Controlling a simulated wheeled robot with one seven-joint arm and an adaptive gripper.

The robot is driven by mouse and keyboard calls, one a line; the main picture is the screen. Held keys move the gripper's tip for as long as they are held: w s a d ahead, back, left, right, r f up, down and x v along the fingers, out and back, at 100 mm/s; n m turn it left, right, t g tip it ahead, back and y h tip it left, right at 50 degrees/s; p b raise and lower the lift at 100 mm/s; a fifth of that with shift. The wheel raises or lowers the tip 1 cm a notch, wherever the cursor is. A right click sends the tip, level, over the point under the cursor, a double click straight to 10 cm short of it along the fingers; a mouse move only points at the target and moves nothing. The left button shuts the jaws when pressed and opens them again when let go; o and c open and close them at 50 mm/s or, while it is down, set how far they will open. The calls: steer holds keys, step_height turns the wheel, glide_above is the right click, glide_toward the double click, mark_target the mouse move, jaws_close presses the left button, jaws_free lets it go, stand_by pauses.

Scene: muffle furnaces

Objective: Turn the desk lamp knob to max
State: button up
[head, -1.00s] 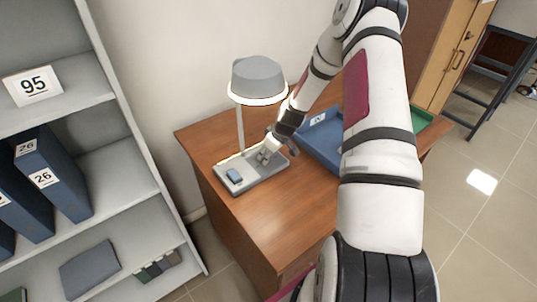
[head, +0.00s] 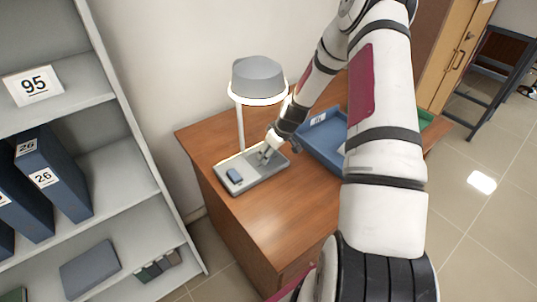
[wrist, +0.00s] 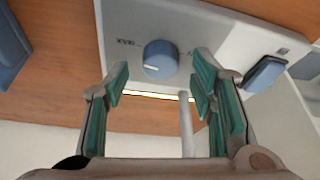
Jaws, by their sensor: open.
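The desk lamp (head: 258,80) stands on the wooden desk, with a grey shade, a thin post and a flat grey base (head: 235,186). Its blue round knob (wrist: 160,58) shows in the wrist view on the base, with a white pointer mark toward its left side. Small lettering is on the base left of the knob. My gripper (head: 264,155) is over the base; in the wrist view my gripper (wrist: 158,88) is open, its green-padded fingers apart on either side below the knob in the picture, not closed on it. In the head view the gripper hides the knob.
A blue switch (wrist: 266,72) sits on the base to the right of the knob; it also shows in the head view (head: 234,175). A blue tray (head: 325,150) lies right of the lamp. A shelf with binders (head: 50,185) stands left. The front desktop is clear.

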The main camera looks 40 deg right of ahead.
steer(key=a+v, duration=0.1)
steer(key=v, duration=0.9)
steer(key=shift+d, duration=0.45)
steer(key=shift+s, duration=0.15)
